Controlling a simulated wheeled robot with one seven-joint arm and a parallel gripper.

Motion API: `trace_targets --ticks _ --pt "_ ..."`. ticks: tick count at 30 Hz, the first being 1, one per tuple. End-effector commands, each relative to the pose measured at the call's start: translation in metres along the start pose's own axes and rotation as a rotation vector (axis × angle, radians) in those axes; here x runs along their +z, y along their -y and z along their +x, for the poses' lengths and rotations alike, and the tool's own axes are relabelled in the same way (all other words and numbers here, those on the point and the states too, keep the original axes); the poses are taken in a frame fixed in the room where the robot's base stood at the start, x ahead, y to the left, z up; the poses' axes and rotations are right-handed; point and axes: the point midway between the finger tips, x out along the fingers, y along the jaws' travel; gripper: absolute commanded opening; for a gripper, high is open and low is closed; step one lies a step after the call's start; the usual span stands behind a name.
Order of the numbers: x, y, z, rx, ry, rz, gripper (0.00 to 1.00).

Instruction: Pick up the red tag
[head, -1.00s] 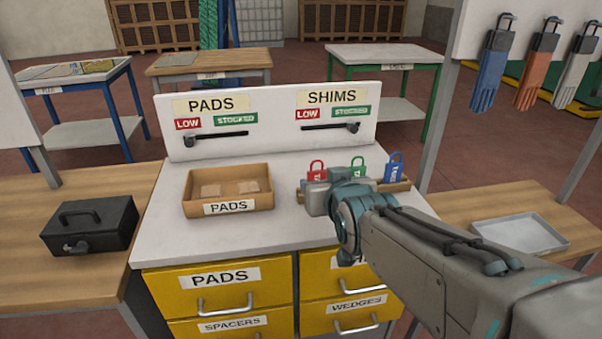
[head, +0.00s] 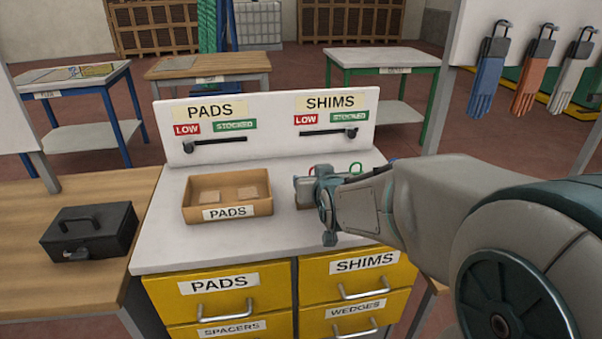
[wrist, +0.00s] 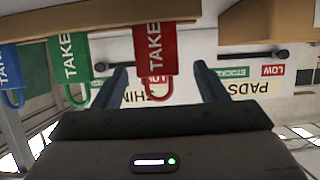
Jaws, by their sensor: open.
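The red tag (wrist: 154,50), lettered TAKE, hangs in the wrist view, which appears upside down. It lies between the two dark fingers of my gripper (wrist: 160,80), which is open with a gap on each side of the tag. A green tag (wrist: 70,58) and a blue tag (wrist: 10,68) stand beside it, outside the fingers. In the head view my gripper (head: 306,188) is over the right side of the white counter; its fingers are hard to make out.
A cardboard tray (head: 228,208) labelled PADS stands left of my gripper. The upright panel (head: 277,145) with PADS and SHIMS labels rises behind. A black box (head: 90,232) sits on the left bench. Yellow drawers (head: 358,284) are below the counter.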

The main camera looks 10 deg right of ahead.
Motion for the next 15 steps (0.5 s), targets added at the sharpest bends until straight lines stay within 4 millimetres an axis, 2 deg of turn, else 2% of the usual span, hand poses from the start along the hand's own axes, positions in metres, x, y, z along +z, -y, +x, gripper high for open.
trace_targets --ticks 7,15 --pt "-0.001 -0.002 0.028 0.0 0.003 0.001 0.66" --pt "-0.001 -0.002 0.037 0.0 0.001 0.0 0.66"
